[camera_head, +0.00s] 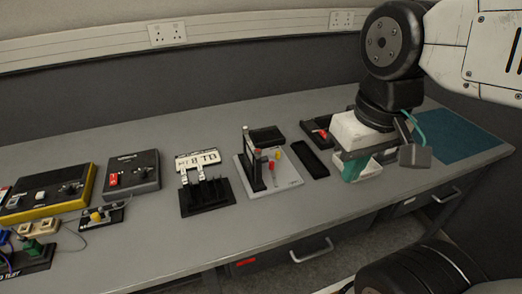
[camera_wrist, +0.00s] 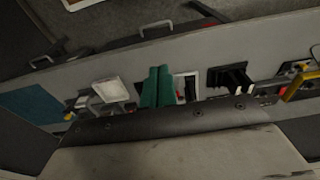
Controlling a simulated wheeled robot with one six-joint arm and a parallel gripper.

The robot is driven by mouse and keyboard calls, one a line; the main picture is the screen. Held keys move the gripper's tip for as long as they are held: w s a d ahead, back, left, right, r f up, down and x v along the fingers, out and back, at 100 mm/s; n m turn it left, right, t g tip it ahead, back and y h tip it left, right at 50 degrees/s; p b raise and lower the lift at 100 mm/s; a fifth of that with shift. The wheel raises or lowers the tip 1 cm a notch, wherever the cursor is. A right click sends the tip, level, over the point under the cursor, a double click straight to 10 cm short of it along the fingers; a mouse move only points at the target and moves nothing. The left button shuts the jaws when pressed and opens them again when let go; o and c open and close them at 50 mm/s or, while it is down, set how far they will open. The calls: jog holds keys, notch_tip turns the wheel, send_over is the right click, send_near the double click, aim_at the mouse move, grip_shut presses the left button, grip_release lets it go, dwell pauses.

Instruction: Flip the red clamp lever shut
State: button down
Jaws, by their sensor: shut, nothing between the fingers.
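A light base plate (camera_head: 288,183) lies on the bench in the middle of the head view. It carries a dark upright frame (camera_head: 254,160) and a small upright red lever (camera_head: 272,167), with a yellow knob (camera_head: 276,154) beside it. The lever stands up from the plate; its exact angle is too small to tell. The plate's pale edge (camera_wrist: 191,77) shows in the wrist view, just right of my fingers. My gripper (camera_head: 353,173) is to the right of the plate in the head view, apart from the lever. Its teal fingers (camera_wrist: 157,86) are together and empty in the wrist view.
A black tray (camera_head: 314,161) lies between the plate and my gripper. A dark holder with a red part (camera_head: 322,133) stands behind. A black rack (camera_head: 207,197), a grey box (camera_head: 131,174) and a yellow-edged box (camera_head: 46,196) stand left. A teal mat (camera_head: 458,137) lies right.

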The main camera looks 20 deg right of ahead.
jog(key=n+y, duration=0.3)
jog(key=n, duration=1)
send_over(274, 173)
jog(key=w+d, duration=0.2)
notch_tip(274, 173, down, 13)
jog(key=shift+s+a+f+t, duration=0.2)
jog(key=shift+t, duration=0.1)
jog(key=x, duration=1)
jog(key=shift+a, duration=0.15)
